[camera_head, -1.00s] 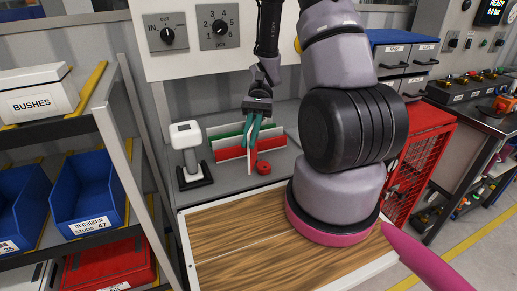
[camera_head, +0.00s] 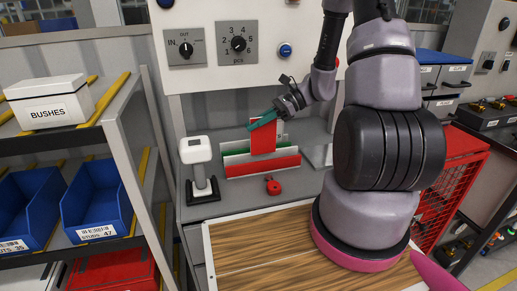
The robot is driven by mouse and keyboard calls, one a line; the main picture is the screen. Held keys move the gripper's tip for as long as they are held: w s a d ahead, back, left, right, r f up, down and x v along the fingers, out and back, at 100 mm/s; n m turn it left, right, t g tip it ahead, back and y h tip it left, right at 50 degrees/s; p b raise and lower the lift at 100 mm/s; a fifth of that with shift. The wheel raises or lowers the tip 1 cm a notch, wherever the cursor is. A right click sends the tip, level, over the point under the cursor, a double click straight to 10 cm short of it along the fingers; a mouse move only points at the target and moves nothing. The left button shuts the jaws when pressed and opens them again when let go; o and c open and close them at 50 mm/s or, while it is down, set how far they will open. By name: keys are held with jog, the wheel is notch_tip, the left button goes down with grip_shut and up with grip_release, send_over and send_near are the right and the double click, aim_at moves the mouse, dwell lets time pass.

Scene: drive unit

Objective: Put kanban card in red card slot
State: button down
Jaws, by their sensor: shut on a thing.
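The kanban card (camera_head: 263,141) is a red upright plate at the card holder. My gripper (camera_head: 262,121), with teal fingers, is shut on its upper edge, coming in from the upper right. The holder has a red card slot (camera_head: 262,168) in front, with a pale strip and a green strip (camera_head: 229,160) behind it. The card's lower part overlaps the green and pale strips in the picture and meets the red panel's top edge. I cannot tell whether its bottom edge is inside the red slot.
A white handheld scanner (camera_head: 196,152) stands in a black stand left of the holder. A small red object (camera_head: 272,186) lies in front of it. A panel with knobs (camera_head: 237,43) is behind. The wooden board (camera_head: 260,240) in front is clear.

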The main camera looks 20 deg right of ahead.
send_over(255, 154)
jog(key=shift+w+d+f, duration=0.1)
jog(key=shift+w+f, duration=0.05)
jog(key=shift+f, duration=2.75)
jog(key=shift+f, duration=0.15)
jog(key=c, duration=1)
grip_release()
jog(key=shift+d+r, duration=0.1)
jog(key=shift+r, duration=0.1)
jog(key=v, duration=1.2)
jog(key=s+a+r+n+t+h, duration=0.1)
jog(key=s+r+n+t+h, duration=0.1)
jog(key=r, duration=0.7)
jog(key=s+a+r+n+t+h, duration=0.2)
jog(key=s+r+n+h, duration=0.3)
jog(key=s+r+n, duration=0.2)
jog(key=s+a+r+n+t+h, duration=0.2)
jog(key=s+r+n+t+h, duration=0.1)
jog(key=r, duration=0.8)
jog(key=shift+s+a+n+h, duration=0.15)
jog(key=shift+s+n+h, duration=0.25)
jog(key=shift+s+n, duration=0.6)
